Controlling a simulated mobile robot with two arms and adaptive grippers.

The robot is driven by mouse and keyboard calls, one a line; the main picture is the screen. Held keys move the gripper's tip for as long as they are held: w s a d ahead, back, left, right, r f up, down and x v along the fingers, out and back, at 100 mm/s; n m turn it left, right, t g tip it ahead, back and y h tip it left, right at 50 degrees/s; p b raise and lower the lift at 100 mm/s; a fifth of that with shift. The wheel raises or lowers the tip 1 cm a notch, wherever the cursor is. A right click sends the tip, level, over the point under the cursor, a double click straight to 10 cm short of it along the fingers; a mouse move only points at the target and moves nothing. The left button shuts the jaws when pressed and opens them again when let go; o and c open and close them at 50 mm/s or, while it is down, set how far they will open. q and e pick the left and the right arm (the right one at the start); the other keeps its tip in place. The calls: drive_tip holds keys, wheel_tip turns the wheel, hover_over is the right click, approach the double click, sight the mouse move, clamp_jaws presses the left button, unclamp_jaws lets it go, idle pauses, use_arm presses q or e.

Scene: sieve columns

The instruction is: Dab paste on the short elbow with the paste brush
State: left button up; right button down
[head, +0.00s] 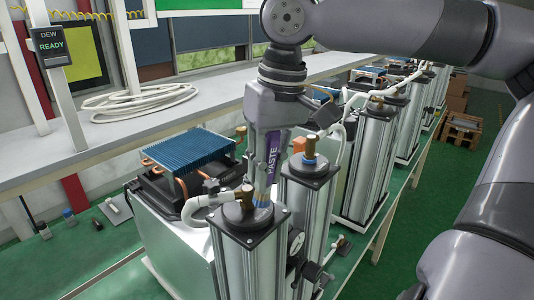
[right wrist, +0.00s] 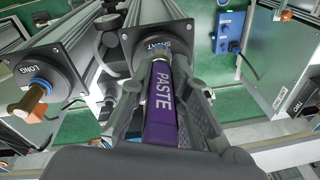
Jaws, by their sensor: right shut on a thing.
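My right gripper (head: 270,150) is shut on the purple paste brush (head: 272,155), which points down at the cap of the front column (head: 262,213). A brass elbow (head: 243,196) with a white hose sits on that cap, just left of the brush tip. In the right wrist view, the brush (right wrist: 161,105) lies between the fingers of the right gripper (right wrist: 165,95). Its tip is at the cap marked SHORT (right wrist: 148,42); the brush covers part of the cap. I cannot tell whether the tip touches the elbow. My left gripper is out of view.
The column marked LONG (right wrist: 43,68) stands close beside, with a brass fitting (right wrist: 32,100); in the head view a second column (head: 308,170) stands behind the front one. A blue finned cooler (head: 188,152) is at left. More columns line the bench at right.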

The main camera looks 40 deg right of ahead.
drive_tip(key=shift+f, duration=0.4)
drive_tip(key=shift+s+f, duration=0.1)
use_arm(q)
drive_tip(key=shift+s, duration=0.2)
use_arm(e)
drive_tip(key=shift+f, duration=0.4)
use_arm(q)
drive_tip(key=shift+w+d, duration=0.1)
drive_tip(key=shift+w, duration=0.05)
use_arm(e)
drive_tip(key=shift+w, duration=0.3)
idle(1.0)
drive_tip(key=shift+s, duration=0.3)
drive_tip(key=shift+r, duration=3.55)
drive_tip(key=shift+s, duration=0.1)
